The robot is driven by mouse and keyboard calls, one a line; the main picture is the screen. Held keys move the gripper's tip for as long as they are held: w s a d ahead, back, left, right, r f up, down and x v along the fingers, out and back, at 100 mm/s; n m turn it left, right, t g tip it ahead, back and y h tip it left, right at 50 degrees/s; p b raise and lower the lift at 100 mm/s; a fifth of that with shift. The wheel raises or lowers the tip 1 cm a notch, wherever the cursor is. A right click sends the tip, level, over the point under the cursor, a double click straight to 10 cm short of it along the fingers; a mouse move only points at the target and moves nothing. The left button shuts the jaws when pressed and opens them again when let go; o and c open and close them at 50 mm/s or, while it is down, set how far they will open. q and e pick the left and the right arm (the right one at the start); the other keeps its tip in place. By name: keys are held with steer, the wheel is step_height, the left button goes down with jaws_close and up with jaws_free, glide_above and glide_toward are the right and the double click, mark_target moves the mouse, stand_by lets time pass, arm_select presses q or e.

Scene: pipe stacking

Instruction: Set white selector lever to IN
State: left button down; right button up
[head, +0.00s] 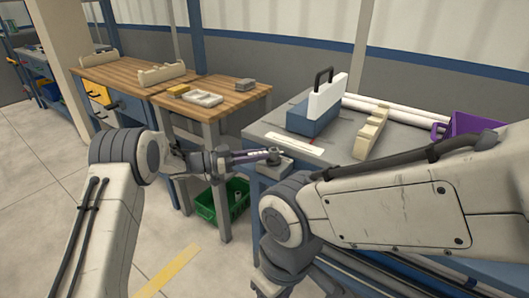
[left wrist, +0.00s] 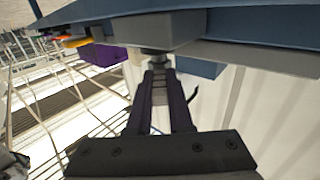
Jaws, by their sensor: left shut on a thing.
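My left gripper (head: 268,154) reaches the near left corner of the grey bench. Its dark purple fingers are shut on a small dark knob (head: 274,157) on a light grey block (head: 286,167). In the left wrist view, my left gripper (left wrist: 158,78) closes around a grey ribbed piece just by the dark round neck (left wrist: 153,52) of the grey block (left wrist: 150,32). I cannot make out a white lever or the word IN for certain. My right arm crosses the lower right of the head view; its gripper is not seen.
A blue box with a white panel and black handle (head: 326,98) stands on the grey bench (head: 262,129). A white strip (head: 295,143), a beige notched rack (head: 371,132) and a purple bin (head: 467,125) are nearby.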

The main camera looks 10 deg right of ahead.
arm_select(q)
steer(key=shift+r, duration=0.1)
stand_by(0.3)
steer(key=c, duration=0.8)
jaws_free()
steer(key=a, duration=0.7)
steer(key=s+a+p, duration=0.1)
steer(key=a, duration=0.2)
steer(key=shift+s+a, duration=0.1)
steer(key=shift+a, duration=0.05)
